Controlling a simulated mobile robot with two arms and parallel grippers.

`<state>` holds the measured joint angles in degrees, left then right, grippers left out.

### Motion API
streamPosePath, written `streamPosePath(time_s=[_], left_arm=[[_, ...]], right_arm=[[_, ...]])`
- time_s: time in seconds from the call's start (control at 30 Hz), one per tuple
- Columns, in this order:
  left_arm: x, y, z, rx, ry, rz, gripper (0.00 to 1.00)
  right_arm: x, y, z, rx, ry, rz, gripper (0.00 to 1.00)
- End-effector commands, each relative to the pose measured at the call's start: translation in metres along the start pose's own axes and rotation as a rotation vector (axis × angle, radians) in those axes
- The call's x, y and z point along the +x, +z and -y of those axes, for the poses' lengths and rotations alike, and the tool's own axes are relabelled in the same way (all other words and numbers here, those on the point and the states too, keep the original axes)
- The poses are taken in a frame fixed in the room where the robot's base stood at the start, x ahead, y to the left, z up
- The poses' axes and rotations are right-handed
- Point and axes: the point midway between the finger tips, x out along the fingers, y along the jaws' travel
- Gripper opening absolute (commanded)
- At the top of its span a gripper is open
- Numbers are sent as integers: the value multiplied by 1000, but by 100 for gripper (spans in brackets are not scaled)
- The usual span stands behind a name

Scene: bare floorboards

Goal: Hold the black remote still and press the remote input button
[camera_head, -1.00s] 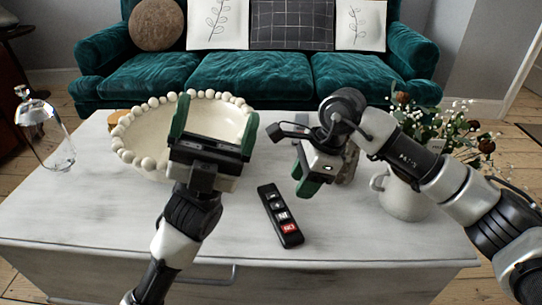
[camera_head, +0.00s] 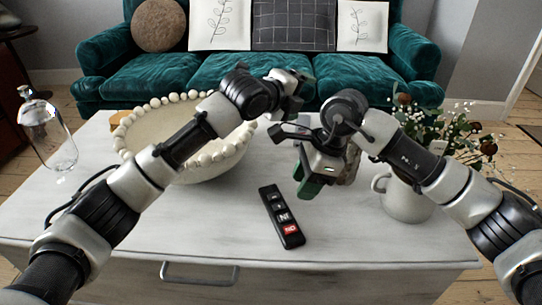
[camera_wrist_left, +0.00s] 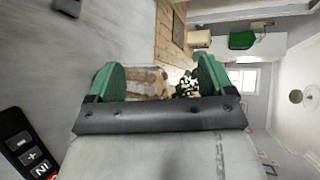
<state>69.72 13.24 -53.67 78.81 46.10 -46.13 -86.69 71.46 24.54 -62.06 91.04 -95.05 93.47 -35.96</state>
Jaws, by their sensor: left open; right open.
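The black remote (camera_head: 281,216) lies flat on the pale table (camera_head: 215,225), with several dark buttons and a red one at its near end. Part of it also shows at the lower left of the left wrist view (camera_wrist_left: 25,145). My left gripper (camera_head: 299,88) is beyond the remote, over the table's far side and partly hidden by its own wrist. Its green fingers (camera_wrist_left: 160,80) are apart with nothing held between them. My right gripper (camera_head: 310,182) is open above the table, just beyond and right of the remote, not touching it.
A cream bowl with a beaded rim (camera_head: 190,168) stands behind my left arm. A glass cloche (camera_head: 52,140) is at the far left. A white jug (camera_head: 405,200) with flowers stands at the right, by my right arm. The table's front is clear around the remote.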

Motion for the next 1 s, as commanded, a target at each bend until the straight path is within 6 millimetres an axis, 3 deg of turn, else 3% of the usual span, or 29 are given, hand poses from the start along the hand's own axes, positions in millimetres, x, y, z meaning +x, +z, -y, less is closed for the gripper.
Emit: streamPosePath(time_s=[0.17, 0.3, 0.5, 0.73, 1.0], left_arm=[[6, -19, -53, 65, 387, -94, 83], [-7, -30, -89, 123, 676, -190, 83], [-37, -39, -118, 188, 991, -322, 83], [-56, -41, -128, 220, 1146, -401, 83], [-48, -47, -158, 221, 1161, -409, 83]], right_arm=[[0, 0, 0, 0, 0, 0, 43], [0, 0, 0, 0, 0, 0, 43], [0, 0, 0, 0, 0, 0, 43], [0, 0, 0, 0, 0, 0, 43], [0, 0, 0, 0, 0, 0, 43]])
